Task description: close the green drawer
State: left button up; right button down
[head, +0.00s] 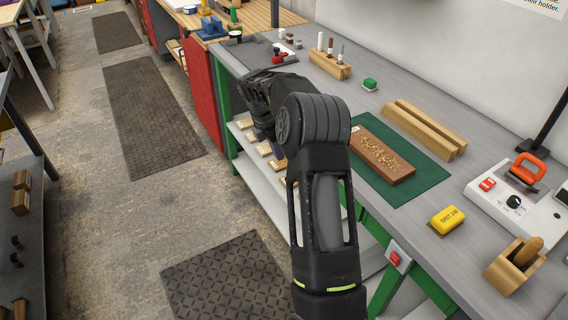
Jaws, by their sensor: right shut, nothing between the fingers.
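I cannot make out a green drawer for certain. Green uprights of the workbench (223,98) show left of my right arm, and the arm hides part of the bench front. My right arm reaches up from the bottom and bends away at the elbow. My right gripper (256,100) is at the bench's front edge, small and partly hidden by its own wrist. It is shut and empty. I cannot tell whether it touches anything. My left gripper is out of view.
On the bench lie a brown board (380,154) with shavings on a green mat (424,172), wooden bars (425,128), a yellow block (447,219) and a control box (512,204). Shelves (262,178) sit below. A red panel (201,92) stands beyond.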

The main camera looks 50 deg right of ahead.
jog(key=v, duration=0.3)
dwell(0.6)
jog(key=w+a+f+m+t+y, duration=0.1)
jog(key=w+a+f+m+t, duration=0.3)
jog(key=w+a+f+m, duration=0.4)
jog(key=s+a+f+m+t+y, duration=0.1)
jog(key=a+f+m, duration=0.1)
jog(key=a+f, duration=0.5)
jog(key=s+a+f+m+y, duration=0.1)
jog(key=a+f+m+y, duration=0.15)
jog(key=a+f, duration=0.55)
jog(key=s+a+f+m+y, duration=0.1)
jog(key=s+a+f+m, duration=0.1)
jog(key=s+a, duration=0.55)
jog(key=s+a+f+m, duration=0.2)
jog(key=s+a+f, duration=0.15)
jog(key=a, duration=0.65)
jog(key=s+a+g, duration=0.1)
jog(key=s+a, duration=0.4)
jog(key=s, duration=0.3)
jog(key=s+a+g+y, duration=0.1)
jog(key=s+a+g, duration=0.1)
jog(key=s+a, duration=0.3)
jog(key=s+f, duration=0.1)
jog(key=s, duration=0.2)
jog(key=shift+s+a, duration=0.15)
jog(key=shift+s, duration=0.05)
